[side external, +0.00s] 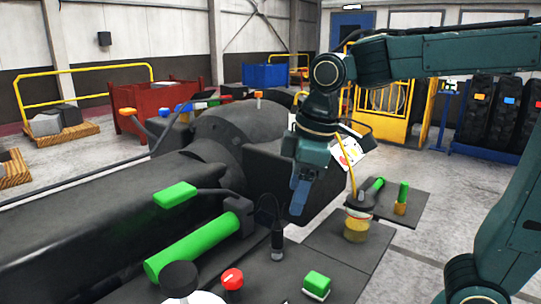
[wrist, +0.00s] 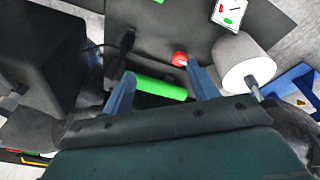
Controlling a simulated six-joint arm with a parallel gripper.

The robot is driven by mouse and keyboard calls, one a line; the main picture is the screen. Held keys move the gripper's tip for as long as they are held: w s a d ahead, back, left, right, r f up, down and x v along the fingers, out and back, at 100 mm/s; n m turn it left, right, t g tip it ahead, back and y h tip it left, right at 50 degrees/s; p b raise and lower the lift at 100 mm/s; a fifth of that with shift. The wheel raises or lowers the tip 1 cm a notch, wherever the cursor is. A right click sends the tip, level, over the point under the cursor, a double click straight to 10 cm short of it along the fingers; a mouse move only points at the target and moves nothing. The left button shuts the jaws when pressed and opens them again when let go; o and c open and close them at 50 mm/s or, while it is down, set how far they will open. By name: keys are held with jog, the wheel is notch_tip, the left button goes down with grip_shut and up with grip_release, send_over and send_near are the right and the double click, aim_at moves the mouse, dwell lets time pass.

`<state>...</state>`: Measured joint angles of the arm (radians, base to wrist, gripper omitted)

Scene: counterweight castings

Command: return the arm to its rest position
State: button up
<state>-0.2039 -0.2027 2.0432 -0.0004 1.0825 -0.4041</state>
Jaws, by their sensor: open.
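My gripper (side external: 299,198) hangs pointing down from my teal arm in the middle of the side view, beside the large dark casting (side external: 120,215). In the wrist view its two blue fingers (wrist: 162,88) are spread apart with nothing held between them. A green cylinder (wrist: 160,88) shows in the gap between the fingers, beyond them. In the side view a green cylinder (side external: 192,248) lies along the casting, to the left of my gripper and apart from it. How high my gripper is above the surfaces below is hard to tell.
A red knob (side external: 232,279), a black round knob (side external: 180,278) and a green block (side external: 317,284) stand in the foreground. A yellow gate (side external: 385,110) and dark tyres (side external: 505,105) stand behind. Open floor lies at right.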

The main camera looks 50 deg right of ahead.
jog(key=s+d+f+m+t, duration=0.1)
jog(key=s+d+m, duration=0.2)
jog(key=s, duration=0.3)
jog(key=s+d+f+m+t, duration=0.2)
jog(key=s+d+m, duration=0.1)
jog(key=s, duration=0.3)
jog(key=shift+m, duration=0.5)
